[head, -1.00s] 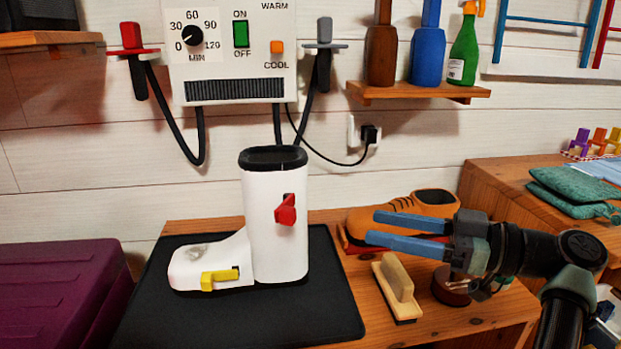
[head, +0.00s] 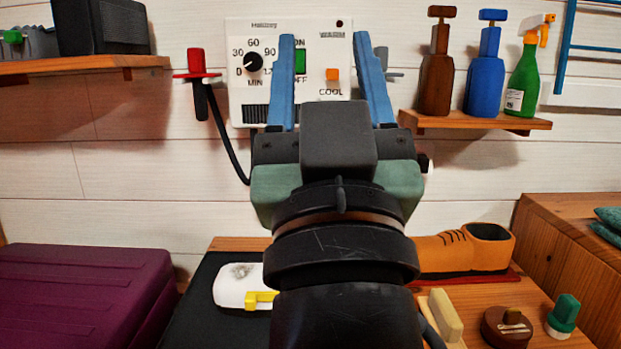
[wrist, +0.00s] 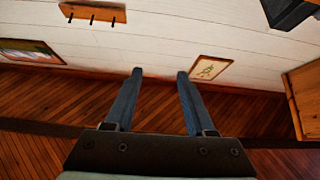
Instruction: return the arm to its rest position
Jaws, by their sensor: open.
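My gripper (head: 331,75) stands raised in the middle of the head view, its two blue fingers pointing up and spread apart with nothing between them. It is in front of the white wall control box (head: 258,88) and hides part of it. In the wrist view the open fingers (wrist: 160,75) frame only the far wall and wooden floor. My arm hides most of the white boot; its toe (head: 235,285) with a yellow buckle shows on the black mat (head: 200,325).
A purple case (head: 80,290) is at the left. A brown shoe (head: 465,250), a brush (head: 442,318), a brown tin (head: 506,326) and a green-capped bottle (head: 563,315) stand right of my arm. Above, a shelf (head: 480,122) holds several bottles.

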